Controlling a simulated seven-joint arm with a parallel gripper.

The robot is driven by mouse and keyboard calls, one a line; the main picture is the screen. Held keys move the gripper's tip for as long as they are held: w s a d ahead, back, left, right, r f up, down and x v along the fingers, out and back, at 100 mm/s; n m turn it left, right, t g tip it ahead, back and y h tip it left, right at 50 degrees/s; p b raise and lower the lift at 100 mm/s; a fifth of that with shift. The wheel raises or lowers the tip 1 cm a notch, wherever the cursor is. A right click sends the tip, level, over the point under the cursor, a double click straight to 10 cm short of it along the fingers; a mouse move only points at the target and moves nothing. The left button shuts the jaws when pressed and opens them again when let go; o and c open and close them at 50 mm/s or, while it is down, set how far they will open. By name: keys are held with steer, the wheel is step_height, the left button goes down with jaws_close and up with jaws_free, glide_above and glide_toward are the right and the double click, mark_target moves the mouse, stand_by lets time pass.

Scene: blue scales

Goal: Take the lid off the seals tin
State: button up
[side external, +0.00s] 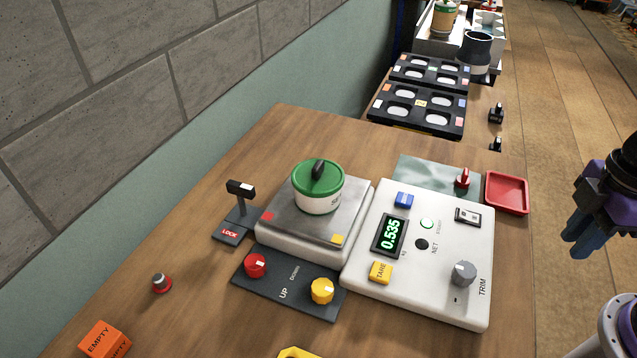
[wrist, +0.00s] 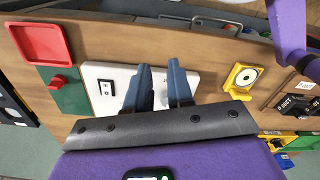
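The seals tin (side external: 317,203) is a white tub standing upright on the steel platform of the scale (side external: 285,225) in the side external view. Only the start of its lettering shows. Its green lid (side external: 300,176), with a dark knob on top, sits on the tin. My gripper (side external: 578,245) is at the right edge of that view, beyond the table's edge and well apart from the tin. In the wrist view my gripper (wrist: 161,72) shows two blue fingers with a gap and nothing between them. The tin and lid do not show in the wrist view.
The scale's white console (side external: 440,275) reads 0.535, right of the platform. A red tray (side external: 507,193) lies behind it, beside a green mat (side external: 420,176). A lock lever (side external: 240,190) stands left of the tin. A knob panel (side external: 290,286) lies in front.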

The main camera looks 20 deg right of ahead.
steer(key=o, duration=0.3)
steer(key=w+a+r+n, duration=0.5)
steer(key=w+a+r, duration=0.1)
steer(key=w+a, duration=0.35)
steer(key=w+a+r+n+h, duration=0.1)
steer(key=w+a+r+n, duration=0.4)
steer(key=w+a, duration=0.5)
steer(key=w+a+r+n, duration=0.4)
steer(key=w+a+r, duration=0.2)
steer(key=w+a, duration=0.4)
glide_above(318, 165)
steer(key=a, duration=0.1)
steer(key=shift+t, duration=0.4)
steer(key=f, duration=0.7)
steer(key=s+f, duration=0.1)
steer(key=f, duration=0.3)
steer(key=shift+f, duration=0.3)
steer(key=shift+w+d+f, duration=0.15)
steer(key=shift+f, duration=0.7)
steer(key=shift+w+d+f, duration=0.15)
steer(key=shift+f, duration=0.75)
steer(key=shift+w+d+f, duration=0.15)
steer(key=shift+f, duration=0.7)
